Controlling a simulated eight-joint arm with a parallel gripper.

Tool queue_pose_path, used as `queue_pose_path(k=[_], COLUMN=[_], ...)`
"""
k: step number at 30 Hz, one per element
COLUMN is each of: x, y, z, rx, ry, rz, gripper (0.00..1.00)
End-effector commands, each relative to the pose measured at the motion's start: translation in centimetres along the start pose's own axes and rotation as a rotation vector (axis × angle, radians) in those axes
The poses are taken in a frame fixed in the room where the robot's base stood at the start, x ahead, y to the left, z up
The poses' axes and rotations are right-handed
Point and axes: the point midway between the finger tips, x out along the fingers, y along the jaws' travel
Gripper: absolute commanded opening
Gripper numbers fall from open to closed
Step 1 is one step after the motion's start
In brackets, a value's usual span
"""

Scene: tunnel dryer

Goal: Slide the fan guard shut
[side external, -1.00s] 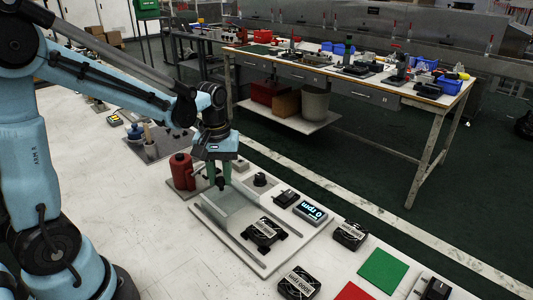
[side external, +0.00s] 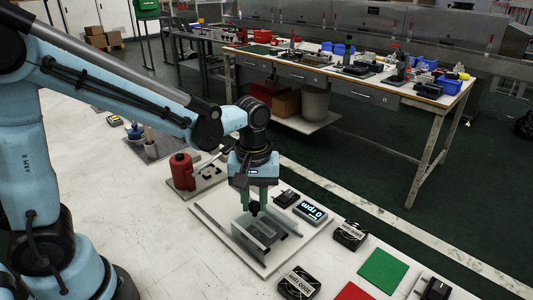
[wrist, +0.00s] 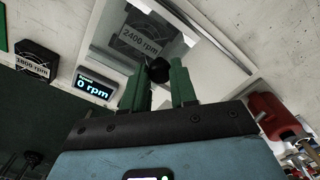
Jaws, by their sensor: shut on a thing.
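The fan guard (side external: 262,232) is a clear panel with a pale frame on a white base plate (side external: 208,206). It stands over the dark fan labelled 2400 rpm (wrist: 146,38), which shows through it. My gripper (side external: 254,208) points down with its green fingers shut on the guard's black knob (wrist: 158,71). In the side view the fingers and arm hide part of the knob and the plate behind. I cannot tell whether the guard touches an end stop.
A display reading 0 rpm (side external: 311,211) and a black switch box (side external: 286,198) sit close right of my gripper. A red canister (side external: 182,171) stands to the left. Other fans (side external: 351,235) and a green square (side external: 383,270) lie farther right. The bench at front left is clear.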

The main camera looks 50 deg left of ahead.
Motion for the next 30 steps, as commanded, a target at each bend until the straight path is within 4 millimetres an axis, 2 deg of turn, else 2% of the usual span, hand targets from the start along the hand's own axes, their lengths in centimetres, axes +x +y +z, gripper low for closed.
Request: queue_pose_path(k=[1, 5, 6, 17, 23, 30], x=[0.0, 0.0, 0.0, -0.5, -2.7, -6.6], y=[0.5, 0.5, 0.4, 0.3, 0.2, 0.2], z=[0.4, 0.4, 0.4, 0.3, 0.3, 0.2], rx=[0.01, 0.009, 0.009, 0.006, 0.006, 0.007], ry=[-0.01, -0.009, -0.009, -0.008, -0.008, -0.008], rz=[0.016, 0.014, 0.013, 0.01, 0.01, 0.01], gripper=[0.32, 0.51, 0.53, 0.53, 0.53, 0.53])
